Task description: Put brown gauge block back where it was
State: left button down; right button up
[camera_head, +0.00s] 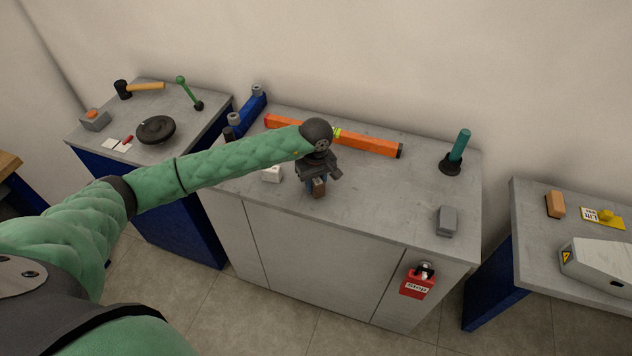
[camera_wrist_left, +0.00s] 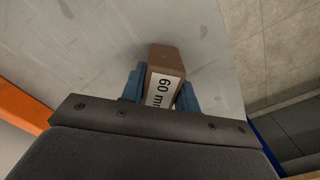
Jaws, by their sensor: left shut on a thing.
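The brown gauge block (camera_head: 319,188) is at my left gripper (camera_head: 316,180), over the front middle part of the centre cart's grey top. In the left wrist view the brown block (camera_wrist_left: 166,60) sits between the two blue fingers of my left gripper (camera_wrist_left: 160,90), which is shut on it. A white label reading "60 m", cut off by the gripper, faces the camera. I cannot tell whether the block touches the cart top (camera_head: 380,195). My right gripper is not in view.
An orange level (camera_head: 370,143) lies behind the gripper. A grey block (camera_head: 446,221) and a teal-handled tool (camera_head: 459,149) stand to the right. A small white object (camera_head: 271,174) is just left. A red lock tag (camera_head: 417,285) hangs on the front. The top between gripper and grey block is clear.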

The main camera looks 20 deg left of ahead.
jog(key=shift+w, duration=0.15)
pick_arm(q)
jog(key=shift+f, duration=0.1)
jog(key=c, duration=1)
grip_release()
jog(key=shift+c, duration=0.2)
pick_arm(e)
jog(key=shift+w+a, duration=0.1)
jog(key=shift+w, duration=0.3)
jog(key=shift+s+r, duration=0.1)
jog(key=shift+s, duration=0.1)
